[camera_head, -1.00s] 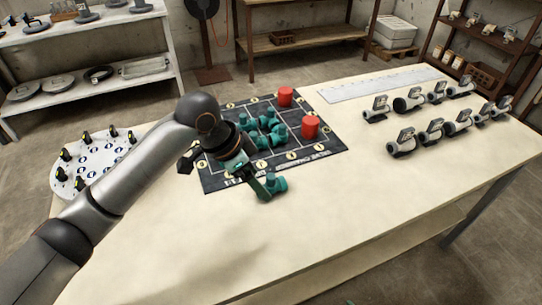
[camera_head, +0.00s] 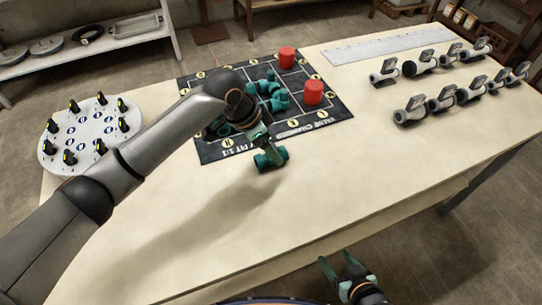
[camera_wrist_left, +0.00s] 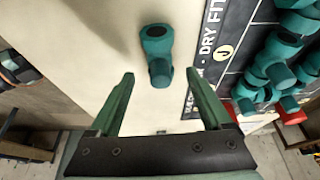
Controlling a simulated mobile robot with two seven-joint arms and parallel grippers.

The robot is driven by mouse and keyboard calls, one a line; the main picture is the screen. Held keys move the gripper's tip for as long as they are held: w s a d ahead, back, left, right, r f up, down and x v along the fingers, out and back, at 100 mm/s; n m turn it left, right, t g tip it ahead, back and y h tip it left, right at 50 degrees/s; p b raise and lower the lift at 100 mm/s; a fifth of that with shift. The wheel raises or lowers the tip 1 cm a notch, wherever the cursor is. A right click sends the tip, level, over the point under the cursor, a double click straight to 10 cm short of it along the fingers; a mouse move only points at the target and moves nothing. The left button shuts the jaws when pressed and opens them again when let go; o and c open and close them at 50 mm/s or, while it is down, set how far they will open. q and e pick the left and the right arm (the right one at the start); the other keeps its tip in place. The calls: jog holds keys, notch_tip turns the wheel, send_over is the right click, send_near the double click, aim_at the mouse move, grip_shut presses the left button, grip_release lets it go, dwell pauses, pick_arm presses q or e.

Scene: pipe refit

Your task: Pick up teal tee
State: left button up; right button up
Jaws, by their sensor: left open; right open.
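A teal tee (camera_head: 270,158) lies on the bare tabletop just off the front edge of the dark mat. It also shows in the left wrist view (camera_wrist_left: 158,52), upper middle. My left gripper (camera_head: 262,140) is right over it, its wrist partly covering the mat. In the left wrist view my left gripper (camera_wrist_left: 160,80) is open, the tee's near end lying between the two fingertips in the picture with gaps on both sides; depth is hard to tell. My right gripper (camera_head: 338,260) is open and empty at the table's front edge.
More teal fittings (camera_head: 275,98) and two red cylinders (camera_head: 313,92) stand on the printed mat (camera_head: 335,112). A round white plate (camera_head: 62,160) with black-and-yellow pieces is at left. Several grey-white valves (camera_head: 440,100) stand at right. The table front is clear.

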pick_arm(q)
jog(key=x, duration=0.3)
jog(key=shift+w+d+f, duration=0.1)
jog(key=shift+d+f, duration=0.1)
jog(key=shift+f, duration=0.1)
grip_shut()
dwell(0.4)
